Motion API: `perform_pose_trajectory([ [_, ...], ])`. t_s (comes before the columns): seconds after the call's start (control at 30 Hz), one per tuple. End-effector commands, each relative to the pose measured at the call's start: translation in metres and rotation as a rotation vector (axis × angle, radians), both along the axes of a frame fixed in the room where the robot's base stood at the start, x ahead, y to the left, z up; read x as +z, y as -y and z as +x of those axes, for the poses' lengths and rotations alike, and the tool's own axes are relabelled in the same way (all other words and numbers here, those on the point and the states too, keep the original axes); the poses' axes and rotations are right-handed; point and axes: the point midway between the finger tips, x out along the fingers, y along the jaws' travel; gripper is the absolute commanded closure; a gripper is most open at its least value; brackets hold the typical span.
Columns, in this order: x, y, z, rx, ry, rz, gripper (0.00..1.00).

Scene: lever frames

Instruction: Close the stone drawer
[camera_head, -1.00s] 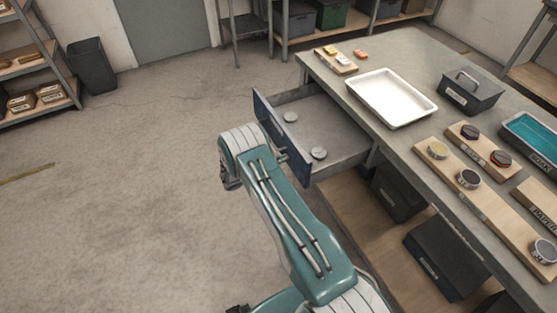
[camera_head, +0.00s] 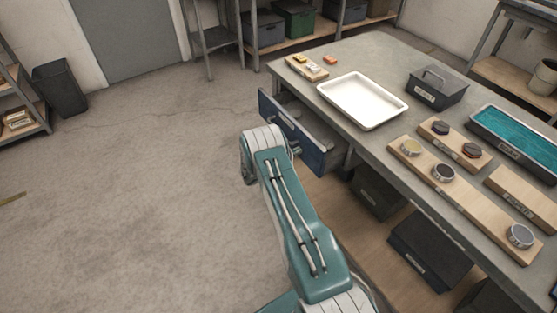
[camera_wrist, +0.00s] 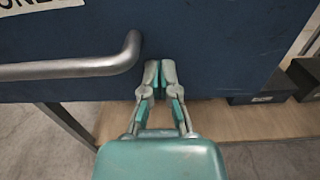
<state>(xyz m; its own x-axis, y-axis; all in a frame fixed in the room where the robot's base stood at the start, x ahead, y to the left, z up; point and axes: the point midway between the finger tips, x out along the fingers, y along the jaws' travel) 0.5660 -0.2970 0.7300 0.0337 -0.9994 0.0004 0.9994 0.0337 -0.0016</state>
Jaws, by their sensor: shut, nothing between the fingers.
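The stone drawer (camera_head: 291,131) has a dark blue front and stands partly open from the table's left side in the head view. A strip of its inside, with a pale stone, shows behind the front. In the wrist view the blue drawer front (camera_wrist: 220,45) fills the upper part, with a grey bar handle (camera_wrist: 80,67) and part of a white label. My gripper (camera_wrist: 158,66) is shut and empty, its fingertips at the drawer front just right of the handle's bend. They look touching or nearly so. In the head view my arm hides the gripper.
The table (camera_head: 390,65) carries a white tray (camera_head: 362,100), a grey caddy (camera_head: 438,88), a teal-lined tray (camera_head: 515,140) and wooden boards with round pieces. Dark bins (camera_head: 430,248) stand on the shelf below. The floor left of my arm is clear.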

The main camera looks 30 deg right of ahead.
Motion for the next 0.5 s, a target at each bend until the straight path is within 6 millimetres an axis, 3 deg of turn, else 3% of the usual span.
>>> perform_pose_trajectory([
  [0.2, 0.000, 0.056, 0.001, -0.004, 0.002, -0.001, 1.00],
  [0.5, 0.000, 0.103, 0.003, 0.000, 0.001, 0.000, 1.00],
])
